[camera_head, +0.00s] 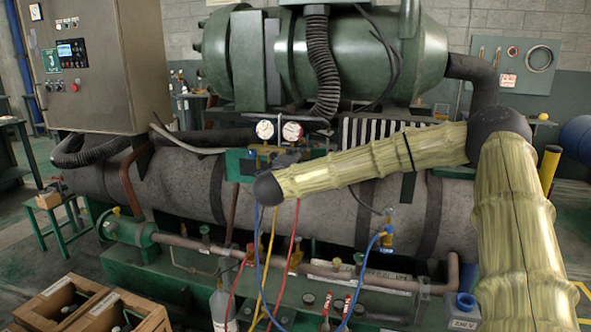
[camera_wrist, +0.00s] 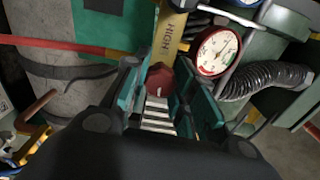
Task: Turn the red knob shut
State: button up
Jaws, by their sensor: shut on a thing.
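The red knob (camera_wrist: 160,79) sits on the gauge manifold, between the teal fingers of my gripper (camera_wrist: 160,88) in the wrist view. My gripper is shut on the knob, with a finger on each side of it. A red-rimmed gauge (camera_wrist: 217,51) is close by on the right, and a yellow body marked HIGH (camera_wrist: 174,30) lies just beyond the knob. In the head view the two gauges show as a white gauge (camera_head: 265,130) and a red gauge (camera_head: 292,131). There my arm's end is in front of the manifold and hides the knob.
Blue, yellow (camera_head: 268,262) and red hoses hang below the manifold. A large grey tank (camera_head: 330,205) lies behind, under a green vessel (camera_head: 350,60). A black corrugated hose (camera_wrist: 255,84) runs close to the right in the wrist view. Wooden crates (camera_head: 90,305) stand at front left.

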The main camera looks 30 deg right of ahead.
jog(key=shift+f+m+b, duration=0.2)
jog(key=shift+m+b, duration=0.55)
jog(key=shift+m, duration=0.05)
jog(key=shift+r, duration=0.1)
jog(key=o, duration=1.1)
jog(key=shift+c, duration=0.2)
jog(key=shift+s+a, duration=0.1)
jog(key=v, duration=1.1)
jog(key=shift+s+a, duration=0.2)
jog(key=shift+a, duration=0.1)
